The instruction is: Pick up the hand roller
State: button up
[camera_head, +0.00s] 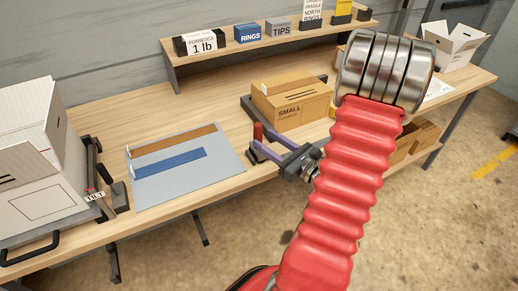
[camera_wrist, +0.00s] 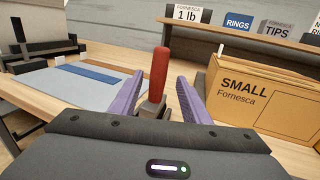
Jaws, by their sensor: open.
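The hand roller's upright red handle (camera_head: 257,131) shows near the fingertips of my gripper (camera_head: 266,141) in the head view. In the wrist view the red handle (camera_wrist: 158,72) stands between the two purple fingers of my gripper (camera_wrist: 160,82), with visible gaps on both sides. A dark grey part sits at the handle's foot. My gripper is open and holds nothing. The rest of the roller is hidden or too small to make out.
A cardboard box marked SMALL (camera_head: 290,103) stands close behind my gripper. A grey mat (camera_head: 205,182) with orange and blue strips lies to the left. White boxes (camera_head: 45,205) stand at far left. A raised shelf (camera_head: 215,67) runs along the back.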

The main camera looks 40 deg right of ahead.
aim_at(261, 137)
jog(key=shift+w, duration=1.5)
jog(key=w, duration=0.5)
jog(key=shift+w+a+r, duration=0.1)
jog(key=shift+a, duration=0.15)
jog(key=shift+c, duration=0.3)
grip_shut()
